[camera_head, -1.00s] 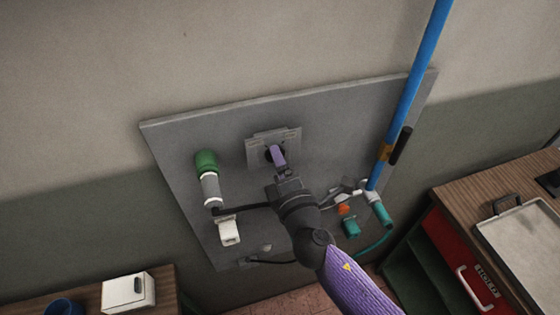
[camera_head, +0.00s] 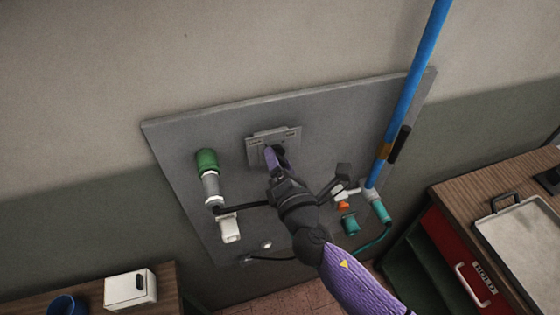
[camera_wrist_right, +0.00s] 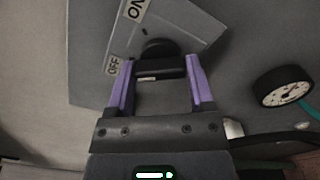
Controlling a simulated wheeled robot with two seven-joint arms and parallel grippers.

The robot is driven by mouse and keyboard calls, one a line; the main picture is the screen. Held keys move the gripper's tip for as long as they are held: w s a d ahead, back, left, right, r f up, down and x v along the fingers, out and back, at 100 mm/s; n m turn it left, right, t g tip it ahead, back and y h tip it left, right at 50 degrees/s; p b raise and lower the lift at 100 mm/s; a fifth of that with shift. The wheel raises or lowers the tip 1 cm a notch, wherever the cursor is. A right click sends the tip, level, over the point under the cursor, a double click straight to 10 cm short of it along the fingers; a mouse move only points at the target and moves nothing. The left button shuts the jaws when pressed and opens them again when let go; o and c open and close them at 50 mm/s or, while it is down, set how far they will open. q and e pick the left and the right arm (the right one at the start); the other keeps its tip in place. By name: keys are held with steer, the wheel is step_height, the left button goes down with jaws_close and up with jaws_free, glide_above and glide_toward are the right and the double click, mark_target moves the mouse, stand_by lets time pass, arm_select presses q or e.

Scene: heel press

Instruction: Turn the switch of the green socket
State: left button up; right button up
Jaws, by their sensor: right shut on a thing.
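The switch plate (camera_head: 262,141) is grey and sits in the upper middle of the grey board. In the right wrist view the plate (camera_wrist_right: 128,43) carries the labels ON and OFF and a black switch knob (camera_wrist_right: 158,70). My right gripper (camera_head: 273,153) is at this knob. In the wrist view its purple fingers (camera_wrist_right: 160,64) are shut on the knob's bar from both sides. In the head view the gripper hides most of the knob. A green-capped connector (camera_head: 206,162) with a grey body is left of the plate. My left gripper is out of view.
A white box-like fitting (camera_head: 230,230) is on the board's lower left. A teal fitting (camera_head: 350,224) and a blue pole (camera_head: 412,85) are on the right. A round gauge (camera_wrist_right: 284,93) shows in the wrist view. Wooden-topped cabinets (camera_head: 460,193) stand right and lower left.

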steer(key=o, duration=1.2)
steer(key=shift+o, duration=0.2)
steer(key=b+v, duration=0.1)
steer(key=v, duration=0.9)
